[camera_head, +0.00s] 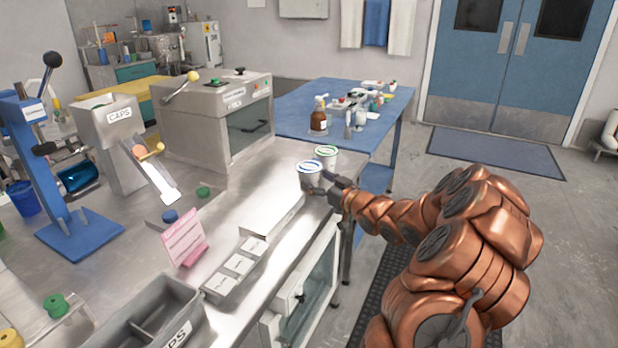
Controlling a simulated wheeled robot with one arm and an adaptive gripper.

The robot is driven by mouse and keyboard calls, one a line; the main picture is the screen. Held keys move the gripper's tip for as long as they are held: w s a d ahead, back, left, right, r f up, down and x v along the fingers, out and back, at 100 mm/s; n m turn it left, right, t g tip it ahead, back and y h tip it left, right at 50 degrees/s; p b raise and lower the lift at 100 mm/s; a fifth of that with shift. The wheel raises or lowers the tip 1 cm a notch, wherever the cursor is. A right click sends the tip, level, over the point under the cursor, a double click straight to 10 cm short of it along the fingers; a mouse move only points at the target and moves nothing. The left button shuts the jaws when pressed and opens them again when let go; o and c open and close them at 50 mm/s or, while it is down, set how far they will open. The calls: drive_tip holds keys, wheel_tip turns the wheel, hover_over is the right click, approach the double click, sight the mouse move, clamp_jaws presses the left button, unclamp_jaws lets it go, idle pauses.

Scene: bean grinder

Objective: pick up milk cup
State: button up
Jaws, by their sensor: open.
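Two white cups stand close together near the right edge of the metal counter (222,232). The nearer cup (309,180) has a blue rim. The other cup (329,158), just behind and to the right, has a green rim. I cannot read a label that tells which one is the milk cup. My gripper (322,186) is open, at the end of my copper-coloured arm coming from the right. It is low beside the blue-rimmed cup, with its fingers close to that cup. Whether they touch it is too small to tell.
A grey machine (215,112) stands behind on the counter. A caps dispenser (112,140), a blue press (45,150) and a pink sign (184,238) are to the left. A grey bin (150,315) is in front. A blue table (290,110) with bottles stands beyond the cups.

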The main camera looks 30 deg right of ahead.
drive_tip(key=shift+w+a, duration=0.15)
drive_tip(key=shift+w, duration=0.7)
drive_tip(key=c, duration=0.9)
drive_tip(key=shift+r, duration=0.1)
drive_tip(key=shift+r, duration=0.15)
drive_tip(key=s, duration=0.6)
drive_tip(key=s+d, duration=0.1)
drive_tip(key=s, duration=0.5)
drive_tip(key=s+d, duration=0.1)
drive_tip(key=s, duration=0.5)
drive_tip(key=shift+d, duration=0.25)
